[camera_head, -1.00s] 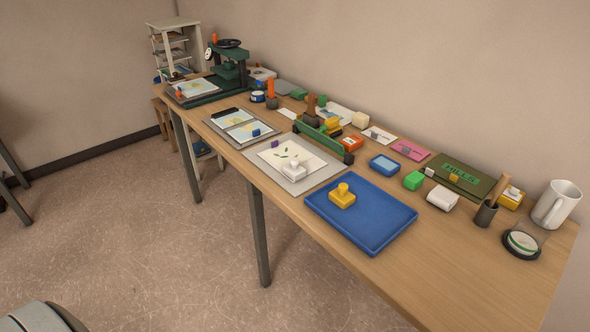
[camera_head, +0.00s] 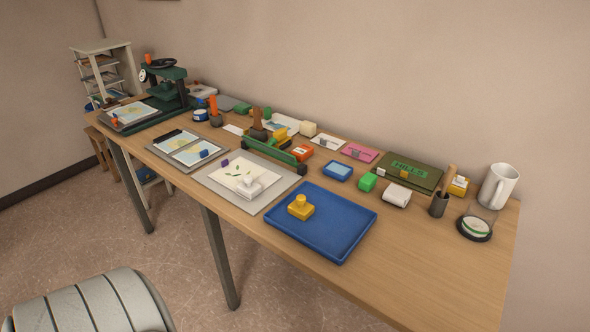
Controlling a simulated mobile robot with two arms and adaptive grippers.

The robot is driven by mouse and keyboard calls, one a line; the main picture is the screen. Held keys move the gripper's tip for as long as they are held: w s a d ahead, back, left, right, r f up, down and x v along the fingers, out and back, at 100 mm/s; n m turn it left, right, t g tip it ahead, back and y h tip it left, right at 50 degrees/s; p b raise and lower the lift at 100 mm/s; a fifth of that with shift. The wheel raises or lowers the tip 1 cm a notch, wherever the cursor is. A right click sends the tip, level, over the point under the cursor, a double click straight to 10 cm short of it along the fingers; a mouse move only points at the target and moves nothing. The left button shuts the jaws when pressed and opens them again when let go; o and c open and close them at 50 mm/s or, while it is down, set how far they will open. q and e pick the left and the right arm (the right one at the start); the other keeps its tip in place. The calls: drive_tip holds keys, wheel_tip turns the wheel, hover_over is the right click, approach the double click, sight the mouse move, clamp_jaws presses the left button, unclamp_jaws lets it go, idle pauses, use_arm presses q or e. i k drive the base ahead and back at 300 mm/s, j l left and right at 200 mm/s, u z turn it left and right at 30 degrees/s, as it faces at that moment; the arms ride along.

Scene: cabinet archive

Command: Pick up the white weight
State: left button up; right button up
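The white weight (camera_head: 248,184) has a block-like base and a knob on top. It sits upright on a white sheet with a leaf drawing (camera_head: 233,173), on a grey board (camera_head: 212,182) near the table's front edge. A similar yellow weight (camera_head: 301,208) stands in the blue tray (camera_head: 340,235) to its right. Neither of my grippers is in view. A grey, ribbed, rounded part shows at the bottom left, well apart from the white weight.
The wooden table (camera_head: 430,265) is bare at its front right. A green bar (camera_head: 270,153) stands behind the grey board. A green press (camera_head: 168,90) stands at the far left. A white mug (camera_head: 497,187) and small blocks line the back.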

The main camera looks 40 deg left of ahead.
sight(248, 188)
drive_tip(key=k+j+z, duration=0.2)
drive_tip(key=j, duration=0.25)
drive_tip(key=j+z, duration=0.15)
drive_tip(key=j, duration=0.3)
drive_tip(key=k+j+z, duration=0.2)
drive_tip(key=j, duration=0.2)
drive_tip(key=k+j+z, duration=0.2)
drive_tip(key=j, duration=0.2)
drive_tip(key=k+j+z, duration=0.2)
drive_tip(key=j, duration=0.2)
